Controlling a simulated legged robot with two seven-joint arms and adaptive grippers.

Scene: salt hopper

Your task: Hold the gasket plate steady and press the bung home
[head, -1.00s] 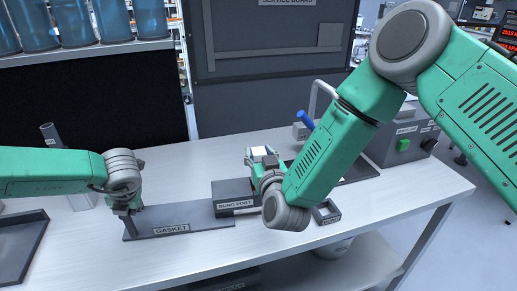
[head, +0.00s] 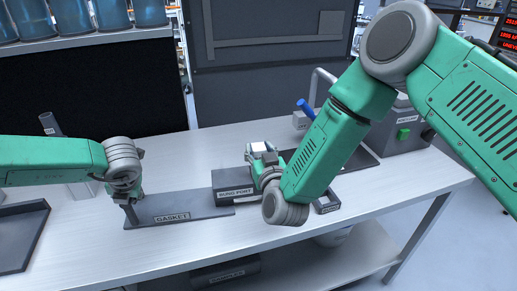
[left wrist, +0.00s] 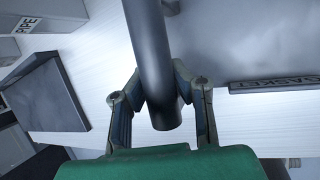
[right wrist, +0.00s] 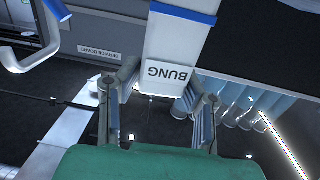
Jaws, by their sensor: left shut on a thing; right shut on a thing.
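The dark gasket plate (head: 205,204) lies flat on the bench, labelled GASKET. My left gripper (head: 131,203) is at its left end, shut on a dark round post (left wrist: 153,65) that stands between the fingers in the left wrist view. The plate's right end meets the dark bung port block (head: 228,181). My right gripper (head: 262,161) is at the port, shut on the bung. The bung (right wrist: 172,72) is a white block with a blue band, between the fingers in the right wrist view.
A dark tray (head: 25,235) lies at the left edge of the bench, near a grey pipe (head: 48,125). A small dark open frame (head: 328,205) sits right of my right gripper. A grey box with a green button (head: 403,133) stands at the back right. The front bench strip is clear.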

